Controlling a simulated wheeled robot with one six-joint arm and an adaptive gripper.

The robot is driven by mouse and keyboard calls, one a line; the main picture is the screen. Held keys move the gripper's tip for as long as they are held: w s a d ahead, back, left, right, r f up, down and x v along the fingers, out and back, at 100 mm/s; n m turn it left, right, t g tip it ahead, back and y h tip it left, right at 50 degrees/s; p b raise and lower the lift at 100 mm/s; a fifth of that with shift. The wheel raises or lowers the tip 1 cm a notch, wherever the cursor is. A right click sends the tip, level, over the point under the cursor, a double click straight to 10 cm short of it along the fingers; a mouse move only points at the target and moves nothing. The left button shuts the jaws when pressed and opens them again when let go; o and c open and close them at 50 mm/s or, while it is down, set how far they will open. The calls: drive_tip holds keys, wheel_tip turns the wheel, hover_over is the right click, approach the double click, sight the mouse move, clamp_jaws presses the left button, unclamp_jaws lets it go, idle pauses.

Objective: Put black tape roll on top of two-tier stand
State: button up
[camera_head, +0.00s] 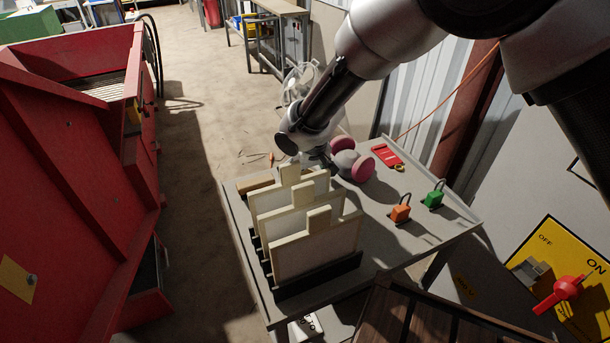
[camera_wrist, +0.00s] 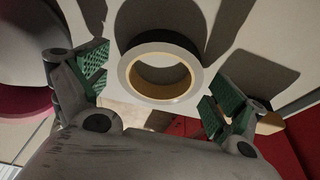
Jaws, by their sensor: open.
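The black tape roll (camera_wrist: 158,45) shows in the wrist view, with a black outer side, a pale face and a tan inner ring. It lies between the spread fingers of my gripper (camera_wrist: 160,88), which have green pads. The gripper is open, and I see a gap between the roll and each pad. In the head view my gripper (camera_head: 316,160) is low over the far part of the table, partly behind upright boards. The roll is hidden there. I cannot make out the two-tier stand in either view.
Upright pale boards (camera_head: 317,240) stand in a black rack at the table's near left. A respirator with pink filters (camera_head: 363,169) is right beside my gripper. A red tag (camera_head: 386,155), an orange padlock (camera_head: 400,213) and a green padlock (camera_head: 433,199) lie on the grey table (camera_head: 420,235).

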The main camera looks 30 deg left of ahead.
drive_tip(key=shift+r, duration=0.1)
drive_tip(key=shift+r, duration=0.3)
drive_tip(key=v, duration=1.1)
drive_tip(key=shift+s+d+r, duration=0.15)
drive_tip(key=shift+r, duration=0.05)
